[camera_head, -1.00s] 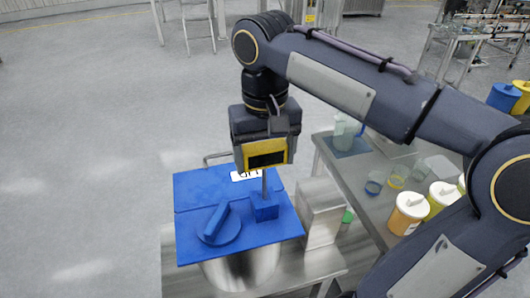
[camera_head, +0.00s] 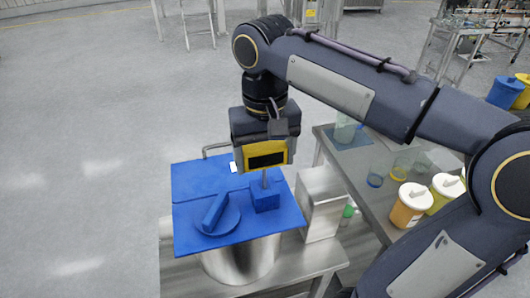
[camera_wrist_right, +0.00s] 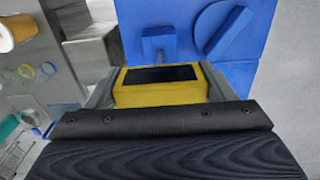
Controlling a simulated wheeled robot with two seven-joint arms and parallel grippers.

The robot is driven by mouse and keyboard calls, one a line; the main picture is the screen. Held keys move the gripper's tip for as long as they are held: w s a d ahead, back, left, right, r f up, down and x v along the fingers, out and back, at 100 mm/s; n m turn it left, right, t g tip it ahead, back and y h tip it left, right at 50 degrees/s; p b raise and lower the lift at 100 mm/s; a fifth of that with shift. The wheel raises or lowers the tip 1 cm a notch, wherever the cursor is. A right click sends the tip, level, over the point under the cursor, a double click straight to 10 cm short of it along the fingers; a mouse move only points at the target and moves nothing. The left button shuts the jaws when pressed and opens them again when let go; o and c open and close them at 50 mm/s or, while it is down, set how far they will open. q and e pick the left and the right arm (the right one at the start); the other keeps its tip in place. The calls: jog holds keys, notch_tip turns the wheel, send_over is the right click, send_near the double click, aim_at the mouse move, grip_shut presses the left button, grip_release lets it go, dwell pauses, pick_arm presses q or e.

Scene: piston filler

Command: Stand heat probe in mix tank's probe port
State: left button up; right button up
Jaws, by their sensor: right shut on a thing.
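The heat probe (camera_head: 266,146) has a yellow head with a dark display and a thin metal stem. My right gripper (camera_head: 266,158) is shut on its head, above the mix tank (camera_head: 240,262), a steel vessel with a blue lid. The stem points down and its lower end is hidden in the probe port (camera_head: 265,200), a blue block on the lid. A short length of stem shows between head and port. In the right wrist view the probe head (camera_wrist_right: 130,96) sits between the fingers, with the port (camera_wrist_right: 158,40) just beyond. My left gripper is out of view.
A blue round cap with a raised handle (camera_head: 214,212) sits on the lid beside the port. A steel box (camera_head: 320,205) stands right of the tank. A table (camera_head: 345,172) at right holds cups and lidded jars (camera_head: 409,206). Floor at left is clear.

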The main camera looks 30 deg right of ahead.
aim_at(265, 178)
jog(key=shift+f+b, duration=1.9)
jog(key=shift+f, duration=1.15)
jog(key=o, duration=1.1)
jog(key=shift+r+p, duration=0.5)
jog(key=shift+r, duration=3.45)
